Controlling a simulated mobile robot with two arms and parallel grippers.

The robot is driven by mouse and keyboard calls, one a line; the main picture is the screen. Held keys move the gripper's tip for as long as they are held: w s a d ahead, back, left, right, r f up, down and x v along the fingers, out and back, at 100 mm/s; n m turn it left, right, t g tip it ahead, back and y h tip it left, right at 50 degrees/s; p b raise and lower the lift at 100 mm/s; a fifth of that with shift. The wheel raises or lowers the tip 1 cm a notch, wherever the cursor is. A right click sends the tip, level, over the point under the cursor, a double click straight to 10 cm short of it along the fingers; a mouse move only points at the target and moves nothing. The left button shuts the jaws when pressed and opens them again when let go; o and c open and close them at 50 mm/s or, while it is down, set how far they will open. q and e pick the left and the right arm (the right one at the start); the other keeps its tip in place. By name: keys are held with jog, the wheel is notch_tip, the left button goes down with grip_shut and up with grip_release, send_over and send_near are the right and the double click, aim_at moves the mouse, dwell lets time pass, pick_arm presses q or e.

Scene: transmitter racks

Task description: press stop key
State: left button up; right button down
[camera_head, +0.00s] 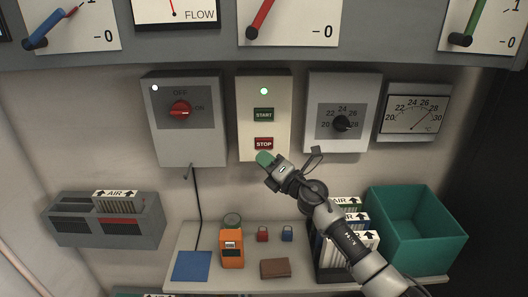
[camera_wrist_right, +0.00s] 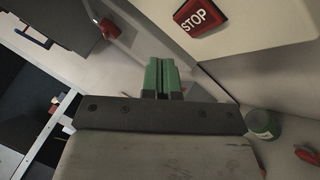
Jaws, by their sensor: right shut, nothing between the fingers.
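In the right wrist view the STOP key (camera_wrist_right: 199,17) is at the upper right, beyond and to the right of the shut fingertips (camera_wrist_right: 159,75). A gap shows between fingertips and key there. My left gripper is in neither view.
Left of the panel is a grey box with a red rotary switch (camera_head: 180,109); right is a box with a black knob (camera_head: 342,123). Below, a shelf holds an orange device (camera_head: 232,250), small padlocks (camera_head: 263,234), a brown block (camera_head: 275,268) and a green bin (camera_head: 436,213).

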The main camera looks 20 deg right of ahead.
aim_at(256, 143)
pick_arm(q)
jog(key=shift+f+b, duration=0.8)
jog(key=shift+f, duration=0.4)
pick_arm(e)
jog(key=shift+w+d, duration=0.2)
jog(key=shift+w, duration=0.55)
jog(key=shift+w+d, duration=0.2)
jog(key=shift+w, duration=0.5)
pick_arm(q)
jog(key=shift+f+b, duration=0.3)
pick_arm(e)
jog(key=shift+w+d, duration=0.15)
jog(key=shift+w, duration=0.3)
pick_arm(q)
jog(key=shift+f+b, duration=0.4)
pick_arm(e)
jog(key=shift+w+d+r, duration=0.1)
jog(key=shift+w, duration=0.25)
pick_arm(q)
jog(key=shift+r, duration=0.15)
pick_arm(e)
jog(key=shift+s+p, duration=0.4)
jog(key=shift+p, duration=0.2)
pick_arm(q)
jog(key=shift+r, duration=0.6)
pick_arm(e)
jog(key=shift+s+a, duration=0.2)
jog(key=shift+s, duration=0.2)
